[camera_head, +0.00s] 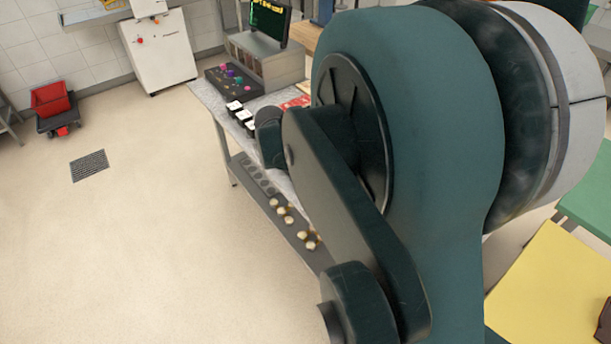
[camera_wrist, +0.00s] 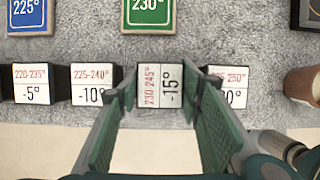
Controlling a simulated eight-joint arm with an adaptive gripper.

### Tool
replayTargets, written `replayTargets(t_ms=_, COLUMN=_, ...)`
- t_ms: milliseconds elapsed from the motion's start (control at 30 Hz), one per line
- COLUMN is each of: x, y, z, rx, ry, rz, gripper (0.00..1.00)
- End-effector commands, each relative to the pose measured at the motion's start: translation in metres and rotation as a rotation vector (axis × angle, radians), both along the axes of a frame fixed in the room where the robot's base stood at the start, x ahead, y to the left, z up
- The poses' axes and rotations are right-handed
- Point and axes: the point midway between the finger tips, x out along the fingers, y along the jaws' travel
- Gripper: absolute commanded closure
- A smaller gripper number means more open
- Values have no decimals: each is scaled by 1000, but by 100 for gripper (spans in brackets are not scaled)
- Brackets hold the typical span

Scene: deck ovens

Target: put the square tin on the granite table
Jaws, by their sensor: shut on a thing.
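My gripper (camera_wrist: 164,88) has its two green-padded fingers closed around a black-edged block with a white label (camera_wrist: 160,88) reading 230-245° and -15°. The block's lettering is turned sideways compared with its neighbours. I cannot tell whether it touches the surface. A grey speckled tabletop (camera_wrist: 90,52) lies beneath, which may be the granite table; it also shows in the head view (camera_head: 205,97). No square tin can be made out in either view. In the head view my arm hides the gripper and much of the table.
Behind are a blue 225° tile (camera_wrist: 27,15) and a green 230° tile (camera_wrist: 149,14). A brown cylinder (camera_wrist: 301,86) is at right.

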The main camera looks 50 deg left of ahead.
Motion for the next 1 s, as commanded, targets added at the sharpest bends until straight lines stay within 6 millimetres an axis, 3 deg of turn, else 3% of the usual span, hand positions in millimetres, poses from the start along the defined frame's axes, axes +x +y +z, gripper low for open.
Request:
replayTargets(t_ms=333, x=0, y=0, z=-3, rx=0, ry=0, rz=0, gripper=79)
replayTargets(t_ms=367, x=0, y=0, z=-3, rx=0, ry=0, rz=0, gripper=63)
replayTargets(t_ms=400, x=0, y=0, z=-2, rx=0, ry=0, rz=0, gripper=58)
replayTargets(t_ms=767, x=0, y=0, z=-2, rx=0, ry=0, rz=0, gripper=58)
replayTargets(t_ms=1000, x=-3, y=0, z=10, rx=0, ry=0, rz=0, gripper=58)
